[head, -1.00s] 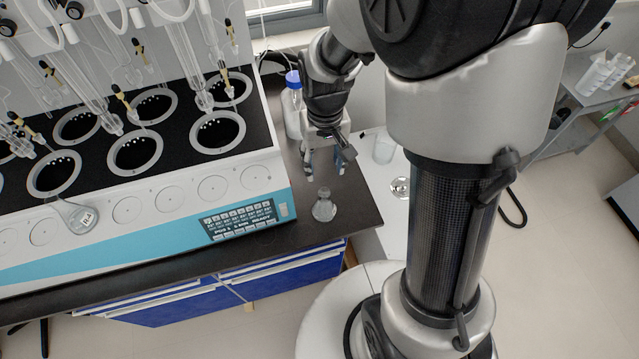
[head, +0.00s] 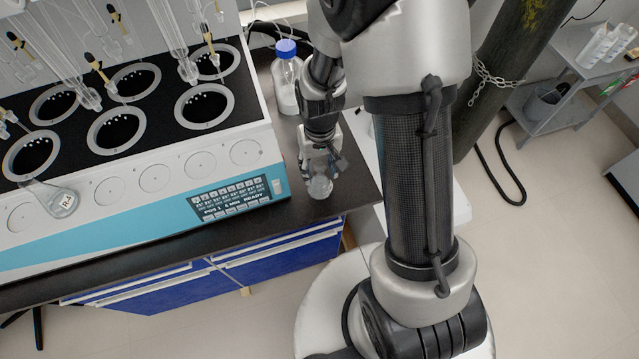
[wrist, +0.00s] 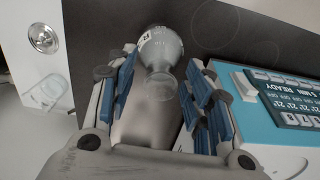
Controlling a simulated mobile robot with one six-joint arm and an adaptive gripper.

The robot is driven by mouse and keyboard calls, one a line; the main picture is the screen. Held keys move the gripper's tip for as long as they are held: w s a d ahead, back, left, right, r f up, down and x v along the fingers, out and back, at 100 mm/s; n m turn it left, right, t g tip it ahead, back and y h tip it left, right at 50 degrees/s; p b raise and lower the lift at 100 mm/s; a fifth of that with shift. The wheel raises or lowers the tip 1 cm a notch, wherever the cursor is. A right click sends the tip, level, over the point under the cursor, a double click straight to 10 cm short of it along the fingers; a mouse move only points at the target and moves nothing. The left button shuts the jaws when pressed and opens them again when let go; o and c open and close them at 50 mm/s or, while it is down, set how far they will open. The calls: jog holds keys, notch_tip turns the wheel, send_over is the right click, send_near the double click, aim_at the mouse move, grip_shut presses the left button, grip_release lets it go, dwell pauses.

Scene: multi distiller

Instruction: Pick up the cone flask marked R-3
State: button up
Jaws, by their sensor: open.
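A small clear cone flask (head: 320,188) stands on the dark counter near its front right corner. In the wrist view the flask (wrist: 161,50) lies between the tips of my fingers, neck toward me. Its label shows an R; the rest is hidden. My gripper (head: 319,172) is open just over the flask, and partly hides it in the head view. In the wrist view, a gap shows between my gripper (wrist: 160,78) and the flask's neck. A second flask (head: 62,201) lies at the distiller's front edge, its tag starting with R and its digit unclear.
The distiller (head: 150,215), with several round wells and a blue front panel, fills the left beside my gripper. A blue-capped bottle (head: 287,75) stands behind my gripper. The counter's edge (head: 345,208) is close to the flask. A clear beaker (wrist: 46,92) shows in the wrist view.

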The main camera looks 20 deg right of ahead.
jog(key=shift+c, duration=0.4)
grip_shut()
dwell(0.4)
